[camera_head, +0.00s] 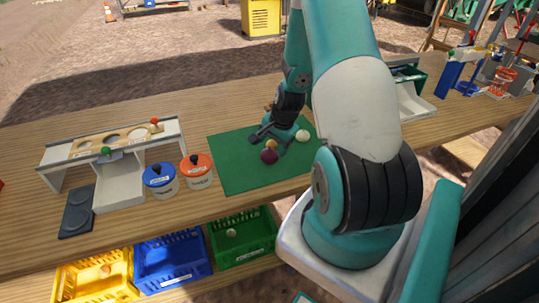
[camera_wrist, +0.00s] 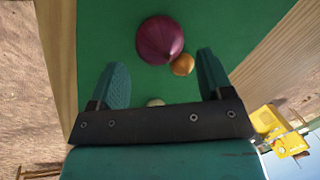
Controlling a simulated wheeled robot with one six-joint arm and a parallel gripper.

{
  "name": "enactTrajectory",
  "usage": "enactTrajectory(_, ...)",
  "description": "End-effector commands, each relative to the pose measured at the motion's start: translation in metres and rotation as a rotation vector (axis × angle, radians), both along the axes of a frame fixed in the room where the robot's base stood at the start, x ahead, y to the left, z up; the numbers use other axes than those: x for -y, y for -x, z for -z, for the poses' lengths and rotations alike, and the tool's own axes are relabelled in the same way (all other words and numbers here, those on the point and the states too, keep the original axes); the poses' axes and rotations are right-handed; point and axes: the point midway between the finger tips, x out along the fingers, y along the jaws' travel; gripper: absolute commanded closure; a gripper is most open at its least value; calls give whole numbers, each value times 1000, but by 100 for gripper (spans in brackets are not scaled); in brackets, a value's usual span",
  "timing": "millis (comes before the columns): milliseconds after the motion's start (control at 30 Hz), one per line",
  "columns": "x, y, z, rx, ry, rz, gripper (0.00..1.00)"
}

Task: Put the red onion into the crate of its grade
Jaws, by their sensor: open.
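The red onion (camera_head: 269,156) lies on the green mat (camera_head: 232,172) on the wooden table. In the wrist view the red onion (camera_wrist: 160,40) sits just beyond the fingertips, with a small brown onion (camera_wrist: 183,64) beside its lower right. My gripper (camera_wrist: 160,75) is open and empty, above the mat, with its fingers pointing toward the red onion. A pale onion (camera_head: 302,136) lies on the mat to the right. Yellow (camera_head: 97,277), blue (camera_head: 172,262) and green (camera_head: 243,240) crates stand below the table's front edge; their labels are too small to read.
A sizing stand with holes (camera_head: 113,139) stands at the left, beside a dark pad (camera_head: 78,210). Blue-lidded (camera_head: 160,178) and orange-lidded (camera_head: 197,168) tubs stand left of the mat. A white chute (camera_head: 412,104) stands at the right.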

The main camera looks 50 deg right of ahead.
Motion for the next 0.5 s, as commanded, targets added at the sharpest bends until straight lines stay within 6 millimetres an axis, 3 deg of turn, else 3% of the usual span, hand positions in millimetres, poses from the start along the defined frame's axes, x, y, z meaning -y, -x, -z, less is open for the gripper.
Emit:
enactTrajectory(333, 0, -10, 40, -2, -2, -2, 27)
enactTrajectory(500, 0, -13, 50, 0, 0, -1, 27)
